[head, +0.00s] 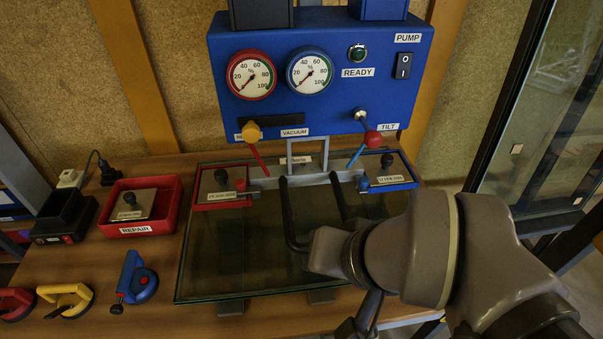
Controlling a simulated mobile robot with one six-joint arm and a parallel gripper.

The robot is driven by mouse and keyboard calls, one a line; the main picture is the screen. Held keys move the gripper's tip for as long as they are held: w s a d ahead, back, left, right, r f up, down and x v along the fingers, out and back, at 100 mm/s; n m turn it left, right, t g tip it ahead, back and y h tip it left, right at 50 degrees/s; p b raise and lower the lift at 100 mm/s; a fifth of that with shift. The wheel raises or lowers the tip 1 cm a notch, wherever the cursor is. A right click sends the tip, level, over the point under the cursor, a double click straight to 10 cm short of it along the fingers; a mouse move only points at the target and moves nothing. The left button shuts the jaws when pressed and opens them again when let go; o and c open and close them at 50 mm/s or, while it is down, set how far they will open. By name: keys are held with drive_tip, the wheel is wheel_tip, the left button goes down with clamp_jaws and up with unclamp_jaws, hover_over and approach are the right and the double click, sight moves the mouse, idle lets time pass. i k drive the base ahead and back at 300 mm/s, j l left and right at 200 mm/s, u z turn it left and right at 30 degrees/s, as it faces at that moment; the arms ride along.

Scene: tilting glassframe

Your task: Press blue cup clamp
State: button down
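A blue suction cup with a raised blue handle and a small dark knob (135,278) sits on the wooden table at the left. On the right of the glass panel (245,255), a blue-edged holder (388,182) carries a labelled metal block with a black knob and a blue knob beside it. I cannot tell from the view which of these is the cup clamp. My gripper (309,178) reaches in from the lower right over the glass. Its two dark fingers are apart with nothing between them, left of the blue-edged holder and well right of the blue suction cup.
A blue panel (330,105) with gauges and two levers stands behind the glass. A red-edged holder (222,197) is on the glass's left. A red REPAIR tray (160,225), a yellow suction cup (68,297) and a red one (14,302) lie at left. A glazed frame (500,150) stands at right.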

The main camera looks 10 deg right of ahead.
sight(361, 183)
drive_tip(key=k+l+z, duration=0.15)
drive_tip(key=z, duration=0.2)
drive_tip(key=k+l+z, duration=0.15)
drive_tip(key=z, duration=0.2)
